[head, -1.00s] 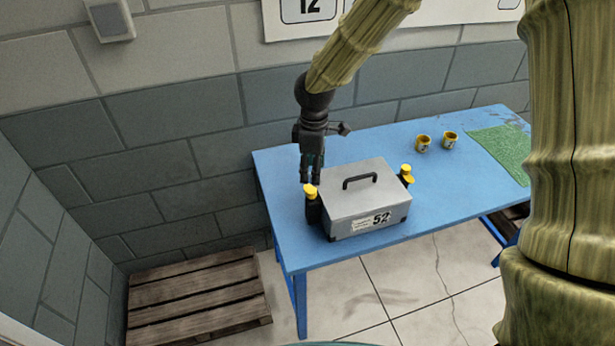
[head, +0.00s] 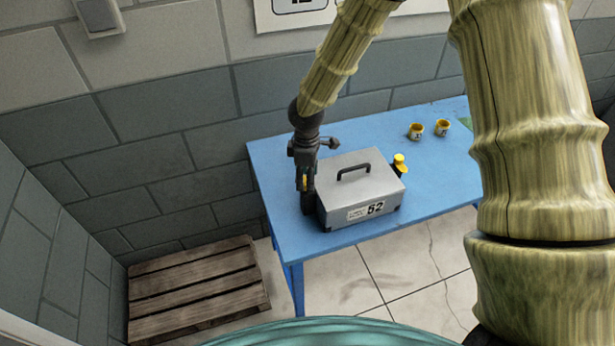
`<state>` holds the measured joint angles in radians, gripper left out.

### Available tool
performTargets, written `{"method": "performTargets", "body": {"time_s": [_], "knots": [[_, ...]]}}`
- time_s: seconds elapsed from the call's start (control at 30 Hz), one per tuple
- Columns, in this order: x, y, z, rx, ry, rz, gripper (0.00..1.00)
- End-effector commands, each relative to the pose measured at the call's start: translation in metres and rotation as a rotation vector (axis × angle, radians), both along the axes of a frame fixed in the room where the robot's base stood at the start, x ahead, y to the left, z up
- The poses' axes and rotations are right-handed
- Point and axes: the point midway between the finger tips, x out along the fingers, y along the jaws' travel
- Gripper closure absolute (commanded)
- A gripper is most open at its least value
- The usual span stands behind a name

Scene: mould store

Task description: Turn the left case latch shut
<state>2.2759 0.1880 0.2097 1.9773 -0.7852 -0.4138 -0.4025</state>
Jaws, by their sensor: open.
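The grey case (head: 345,190) with a black handle and a "52" label stands closed-looking on the blue table (head: 290,240). The left case latch (head: 304,183) is a yellow knob on a black mount at the case's left side; only a sliver of yellow shows. My gripper (head: 305,187) points down at this latch, open, with its fingers around or just in front of the knob. I cannot tell whether they touch it. The latch's turn position is hidden. The right latch (head: 399,160) is yellow, at the case's right side.
A wooden pallet (head: 195,285) lies on the floor left of the table. A block wall runs close behind the table.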

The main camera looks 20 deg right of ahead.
Motion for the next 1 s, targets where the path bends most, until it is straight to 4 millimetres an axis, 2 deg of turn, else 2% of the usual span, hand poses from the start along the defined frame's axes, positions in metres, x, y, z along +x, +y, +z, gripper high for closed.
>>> {"method": "performTargets", "body": {"time_s": [0.2, 0.57, 0.67, 0.83, 1.0], "knots": [[0.0, 0.0, -0.014, -0.001, 0.001, 0.001, 0.51], [0.0, 0.0, -0.017, 0.0, 0.0, 0.0, 0.51], [0.0, 0.0, -0.017, 0.0, 0.0, 0.0, 0.66], [0.0, -0.001, -0.017, 0.0, 0.0, 0.0, 0.97], [0.0, -0.001, -0.017, 0.0, 0.0, -0.003, 0.98]]}}
